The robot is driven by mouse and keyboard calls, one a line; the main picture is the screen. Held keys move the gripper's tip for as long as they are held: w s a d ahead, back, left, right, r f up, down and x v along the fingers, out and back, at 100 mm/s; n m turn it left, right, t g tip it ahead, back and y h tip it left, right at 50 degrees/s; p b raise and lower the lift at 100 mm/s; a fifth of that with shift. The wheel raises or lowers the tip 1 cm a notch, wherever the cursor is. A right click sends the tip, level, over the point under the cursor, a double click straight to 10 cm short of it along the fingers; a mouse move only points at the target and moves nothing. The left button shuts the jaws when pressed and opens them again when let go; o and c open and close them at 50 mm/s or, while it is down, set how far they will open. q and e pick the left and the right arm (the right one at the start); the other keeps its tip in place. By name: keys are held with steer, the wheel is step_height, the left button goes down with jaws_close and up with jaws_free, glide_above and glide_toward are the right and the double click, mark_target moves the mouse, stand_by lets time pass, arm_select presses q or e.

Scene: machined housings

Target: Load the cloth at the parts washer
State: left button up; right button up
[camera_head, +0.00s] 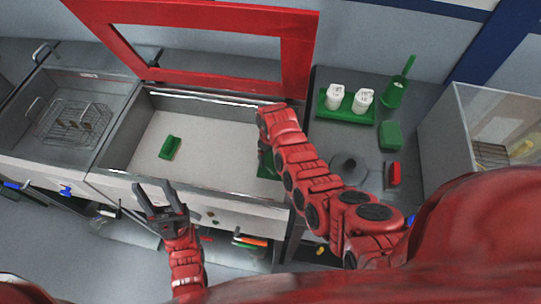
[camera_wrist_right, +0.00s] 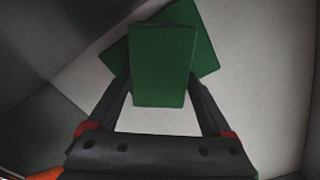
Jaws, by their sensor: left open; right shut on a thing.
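My right gripper (camera_wrist_right: 160,85) is shut on a flat green rectangular piece, which I take as the cloth (camera_wrist_right: 162,70). It is over the right end of the pale-floored washer basin (camera_head: 200,180). A second green flat shape (camera_wrist_right: 205,40) lies behind the held piece in the right wrist view; whether they touch is unclear. In the head view my right arm hides most of that gripper, and green (camera_head: 268,167) shows beside it. A small green block (camera_head: 170,147) lies on the basin floor at left. My left gripper (camera_head: 160,192) is open and empty in front of the basin's front wall.
A red frame (camera_head: 205,14) stands behind the basin. A sink with a wire basket (camera_head: 72,122) is at left. On the right bench are a green tray (camera_head: 345,105) with white containers, a green brush holder (camera_head: 395,92), a green block (camera_head: 390,136) and a clear-sided box (camera_head: 490,125).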

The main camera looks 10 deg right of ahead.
mark_target(270, 156)
stand_by(0.4)
steer(key=shift+r+p, duration=0.6)
steer(key=shift+r, duration=0.15)
steer(key=shift+r+p, duration=1.55)
steer(key=shift+r, duration=1.15)
